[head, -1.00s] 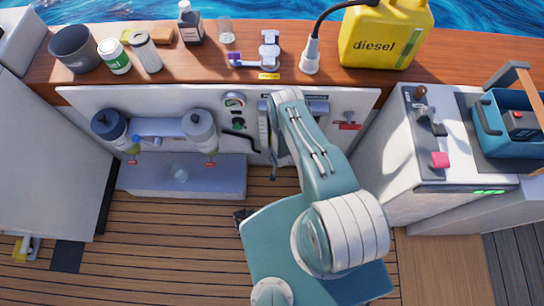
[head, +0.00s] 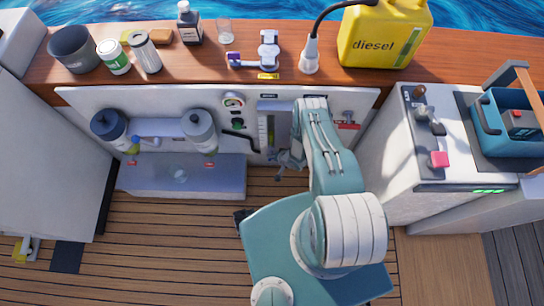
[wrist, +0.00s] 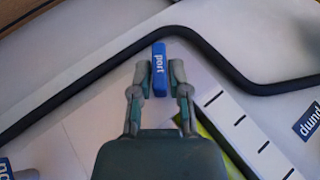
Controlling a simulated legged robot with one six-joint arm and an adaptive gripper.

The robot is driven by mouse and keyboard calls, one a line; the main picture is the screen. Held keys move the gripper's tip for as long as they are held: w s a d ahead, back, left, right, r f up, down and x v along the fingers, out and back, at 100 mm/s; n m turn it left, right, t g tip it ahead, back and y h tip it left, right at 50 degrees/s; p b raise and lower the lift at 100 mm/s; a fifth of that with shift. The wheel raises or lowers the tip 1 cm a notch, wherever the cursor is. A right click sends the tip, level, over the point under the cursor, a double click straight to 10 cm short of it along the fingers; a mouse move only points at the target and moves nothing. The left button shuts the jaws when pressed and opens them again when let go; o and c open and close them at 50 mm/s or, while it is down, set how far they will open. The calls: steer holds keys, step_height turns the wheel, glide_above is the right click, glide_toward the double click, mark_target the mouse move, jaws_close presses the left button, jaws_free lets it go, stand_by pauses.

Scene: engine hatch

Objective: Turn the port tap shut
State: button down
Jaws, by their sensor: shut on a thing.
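The blue port tap handle (wrist: 159,72), with "port" in white letters, sits between my two fingertips in the wrist view. My gripper (wrist: 159,80) is shut on it, one finger on each side. In the head view my gripper (head: 281,172) is small, low in front of the white engine panel (head: 345,108), left of my forearm. The handle cannot be made out there, and the tap's body is hidden from me in both views.
A black hose (wrist: 110,65) bends past the fingertips. A sight gauge (head: 266,130) is left of my arm, and a red handle (head: 348,126) is right of it. Two filters (head: 198,130) (head: 108,126) stand left. A yellow diesel can (head: 384,38) stands on the wooden counter (head: 335,72).

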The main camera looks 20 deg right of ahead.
steer(key=shift+s+d+f+y, duration=0.1)
steer(key=shift+s+y, duration=0.05)
steer(key=shift+y, duration=0.35)
steer(key=shift+t, duration=0.3)
steer(key=c, duration=0.6)
jaws_free()
steer(key=v, duration=1.2)
steer(key=shift+d+f, duration=0.15)
